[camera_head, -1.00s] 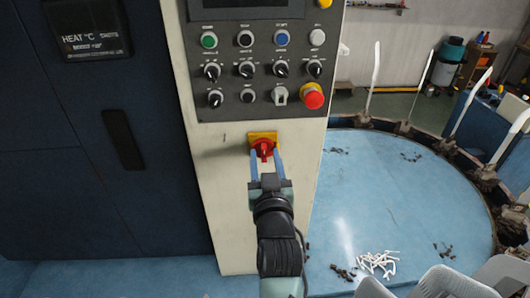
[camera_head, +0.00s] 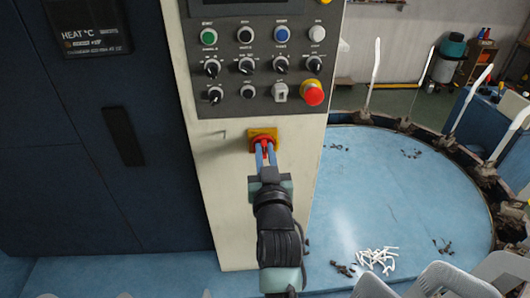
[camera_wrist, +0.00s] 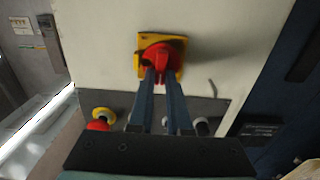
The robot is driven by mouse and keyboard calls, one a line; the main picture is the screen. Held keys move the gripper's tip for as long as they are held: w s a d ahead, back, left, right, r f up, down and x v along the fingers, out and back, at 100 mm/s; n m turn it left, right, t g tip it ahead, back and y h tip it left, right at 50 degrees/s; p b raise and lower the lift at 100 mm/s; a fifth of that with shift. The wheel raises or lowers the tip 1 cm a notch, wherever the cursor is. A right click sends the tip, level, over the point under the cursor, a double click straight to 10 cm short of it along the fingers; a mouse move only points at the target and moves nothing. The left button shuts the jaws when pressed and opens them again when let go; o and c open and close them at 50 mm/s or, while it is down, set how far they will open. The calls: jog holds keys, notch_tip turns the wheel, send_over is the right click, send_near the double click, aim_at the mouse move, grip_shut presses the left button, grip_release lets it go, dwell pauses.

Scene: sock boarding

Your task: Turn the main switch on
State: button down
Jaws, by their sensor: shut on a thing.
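The main switch is a red rotary handle (camera_wrist: 157,57) on a yellow square plate (camera_head: 263,134), mounted on the cream cabinet front below the button panel. In the wrist view the plate (camera_wrist: 141,44) shows around the red handle. My gripper (camera_head: 265,153) reaches up to the switch from below in the head view. Its two blue fingers are closed in on the red handle, one on each side; in the wrist view the fingertips (camera_wrist: 161,76) sit against it. The fingertips hide part of the handle, so its exact angle is hard to read.
The dark button panel (camera_head: 262,70) with several knobs and a red emergency stop (camera_head: 313,94) is just above the switch. A dark cabinet (camera_head: 110,180) stands left. A round blue table (camera_head: 400,190) with white scraps (camera_head: 377,259) is at right.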

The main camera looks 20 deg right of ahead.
jog(key=shift+m, duration=0.3)
jog(key=m, duration=0.4)
jog(key=shift+s+d+f+m+b, duration=0.1)
jog(key=shift+d+m+b, duration=0.1)
jog(key=shift+m+b, duration=0.1)
jog(key=shift+d+f+m+p, duration=0.15)
jog(key=shift+m+p, duration=0.35)
jog(key=shift+m, duration=1.6)
jog(key=shift+d+f+m+p, duration=0.1)
jog(key=shift+m+p, duration=0.45)
jog(key=shift+m, duration=1.55)
jog(key=shift+d+f+m+p, duration=0.15)
jog(key=shift+m+p, duration=0.35)
jog(key=shift+m, duration=1.6)
jog(key=shift+a, duration=0.1)
jog(key=c, duration=0.9)
grip_release()
jog(key=shift+s, duration=0.1)
jog(key=shift+o, duration=0.2)
